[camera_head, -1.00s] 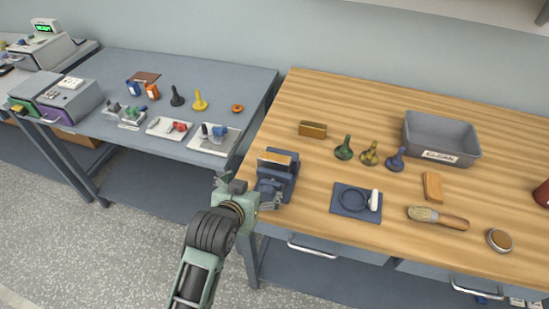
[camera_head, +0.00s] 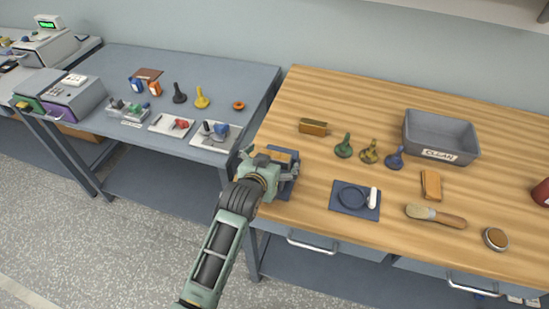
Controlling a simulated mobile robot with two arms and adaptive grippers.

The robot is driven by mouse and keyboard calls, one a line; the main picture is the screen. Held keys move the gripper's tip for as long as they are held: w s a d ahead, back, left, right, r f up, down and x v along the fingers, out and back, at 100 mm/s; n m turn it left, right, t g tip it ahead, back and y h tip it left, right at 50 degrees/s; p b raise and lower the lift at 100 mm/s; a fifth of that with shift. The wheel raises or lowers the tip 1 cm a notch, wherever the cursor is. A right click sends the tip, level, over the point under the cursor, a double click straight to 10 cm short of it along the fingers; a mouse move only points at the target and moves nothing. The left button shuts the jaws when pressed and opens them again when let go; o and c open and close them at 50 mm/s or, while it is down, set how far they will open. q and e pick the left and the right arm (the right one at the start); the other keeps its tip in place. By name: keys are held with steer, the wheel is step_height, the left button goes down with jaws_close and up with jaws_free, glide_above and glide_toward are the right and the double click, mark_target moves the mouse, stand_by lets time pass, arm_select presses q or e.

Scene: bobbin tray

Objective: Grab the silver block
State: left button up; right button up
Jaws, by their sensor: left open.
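My left gripper (camera_head: 268,164) is open at the front left corner of the wooden bench, its fingers spread over a dark blue holder (camera_head: 284,188). A block with an orange-brown top (camera_head: 284,155) sits in the holder, partly hidden by the gripper; I cannot tell whether the fingers touch it. A similar brown block (camera_head: 314,127) lies farther back on the bench. No block shows as clearly silver at this size. My right gripper is not in view.
A grey bin labelled CLEAN (camera_head: 441,136) stands at the back right. The grey table (camera_head: 185,67) at left holds small trays and parts.

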arm_select(q)
steer(key=shift+w+f, duration=0.15)
steer(key=shift+w, duration=0.1)
steer(key=c, duration=1.5)
steer(key=shift+c, duration=0.7)
steer(key=shift+r, duration=0.2)
